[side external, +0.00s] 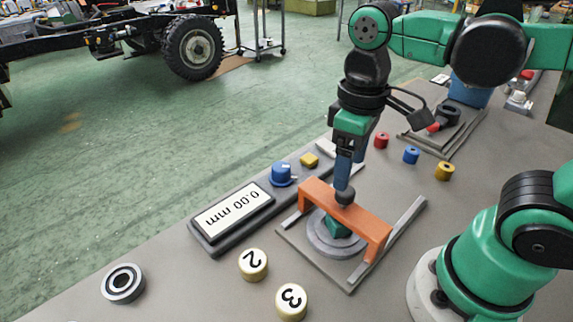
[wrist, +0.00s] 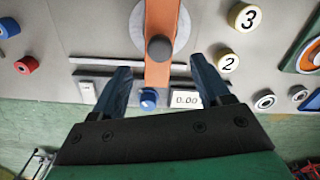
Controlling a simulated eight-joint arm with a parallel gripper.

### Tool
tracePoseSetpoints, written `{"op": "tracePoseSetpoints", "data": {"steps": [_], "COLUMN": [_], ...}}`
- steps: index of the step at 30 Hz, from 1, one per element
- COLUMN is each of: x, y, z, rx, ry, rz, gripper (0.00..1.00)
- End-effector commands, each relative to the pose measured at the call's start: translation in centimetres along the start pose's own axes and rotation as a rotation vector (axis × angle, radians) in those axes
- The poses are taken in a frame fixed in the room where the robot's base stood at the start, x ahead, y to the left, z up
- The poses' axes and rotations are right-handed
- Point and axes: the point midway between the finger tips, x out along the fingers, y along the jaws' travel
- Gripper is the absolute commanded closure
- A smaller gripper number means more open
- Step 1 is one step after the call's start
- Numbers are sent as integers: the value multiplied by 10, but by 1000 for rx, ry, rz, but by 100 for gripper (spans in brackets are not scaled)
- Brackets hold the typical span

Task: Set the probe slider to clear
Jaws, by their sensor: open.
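An orange bridge (side external: 322,204) with a dark round knob (side external: 345,197) on top spans a grey disc (side external: 325,240) that carries a green piece (side external: 343,230). The bridge stands on a plate between two grey rails. The bridge (wrist: 160,15) and knob (wrist: 160,48) also show in the wrist view. A display (side external: 235,211) beside the plate reads 0.00 mm. My gripper (side external: 343,184) points down close above the knob. In the wrist view my gripper (wrist: 158,68) is open and empty, with the knob centred just beyond its fingertips. I see no marking for clear.
A blue knob (side external: 281,173) and yellow button (side external: 309,160) sit behind the display. Cylinders marked 2 (side external: 253,264) and 3 (side external: 291,301) and a bearing ring (side external: 123,283) stand in front. Red (side external: 381,140), blue (side external: 411,154) and yellow (side external: 444,170) bushings lie behind the plate.

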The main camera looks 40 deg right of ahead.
Motion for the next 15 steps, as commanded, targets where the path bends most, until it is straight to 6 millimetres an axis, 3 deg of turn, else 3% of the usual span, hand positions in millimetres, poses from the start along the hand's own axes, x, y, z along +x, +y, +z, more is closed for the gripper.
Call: {"op": "tracePoseSetpoints", "data": {"steps": [9, 15], "x": [35, 46], "y": [0, 0], "z": [-1, 0], "rx": [2, 2], "ry": [4, 4], "rz": [0, 1], "gripper": [30, 30]}}
